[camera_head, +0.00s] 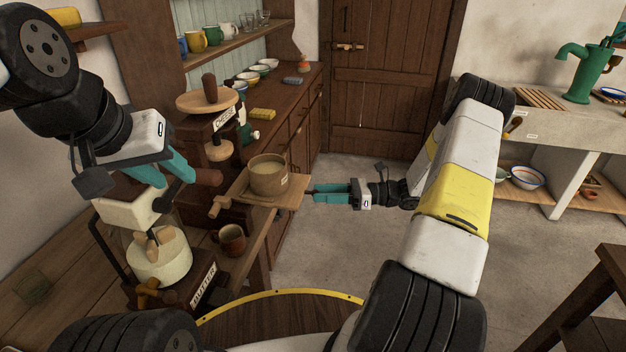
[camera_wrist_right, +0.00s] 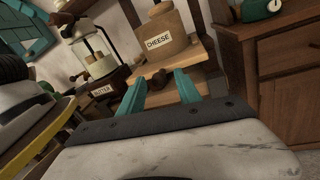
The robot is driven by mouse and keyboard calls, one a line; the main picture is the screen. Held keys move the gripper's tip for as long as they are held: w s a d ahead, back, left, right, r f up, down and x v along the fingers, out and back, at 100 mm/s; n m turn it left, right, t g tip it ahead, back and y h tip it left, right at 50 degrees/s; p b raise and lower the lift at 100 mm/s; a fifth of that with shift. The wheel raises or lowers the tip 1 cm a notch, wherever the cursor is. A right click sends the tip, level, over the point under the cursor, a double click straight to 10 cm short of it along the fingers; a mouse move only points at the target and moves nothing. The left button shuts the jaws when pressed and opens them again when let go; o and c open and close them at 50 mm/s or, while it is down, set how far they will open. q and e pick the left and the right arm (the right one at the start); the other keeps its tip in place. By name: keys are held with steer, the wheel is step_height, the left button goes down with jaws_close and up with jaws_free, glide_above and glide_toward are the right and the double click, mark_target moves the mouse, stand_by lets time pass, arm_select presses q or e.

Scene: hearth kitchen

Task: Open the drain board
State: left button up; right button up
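The drain board is a light wooden board (camera_head: 287,192) under the round wooden cheese mould (camera_head: 268,176) at the press. Its front edge (camera_wrist_right: 200,66) shows in the right wrist view, with a small dark knob (camera_wrist_right: 157,79). My right gripper (camera_head: 318,192) is at the board's right edge. In the wrist view its teal fingers (camera_wrist_right: 160,88) are apart, with the knob between or just beyond the tips; contact is unclear.
The churn labelled BUTTER (camera_head: 160,260) and a brown mug (camera_head: 231,239) stand on the left table. A dresser with bowls (camera_head: 268,64) is behind the press. A green pump (camera_head: 590,70) stands at the right. Open floor (camera_head: 330,245) lies right of the board.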

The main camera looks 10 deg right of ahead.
stand_by(0.3)
steer(key=s+d, duration=0.1)
steer(key=d, duration=0.6)
steer(key=shift+s+d, duration=0.25)
steer(key=shift+d, duration=0.05)
steer(key=s+a+r+n+g+h, duration=0.2)
steer(key=s+a+r+n+h, duration=0.2)
steer(key=r+n, duration=0.25)
steer(key=s+a+r+n+g+h, duration=0.3)
steer(key=s+a+r+n+h, duration=0.15)
steer(key=r, duration=0.35)
steer(key=s+r+n+t+h, duration=0.7)
steer(key=s+r+n, duration=0.5)
steer(key=s, duration=0.1)
steer(key=shift+s+a+t, duration=0.2)
steer(key=shift+t, duration=0.2)
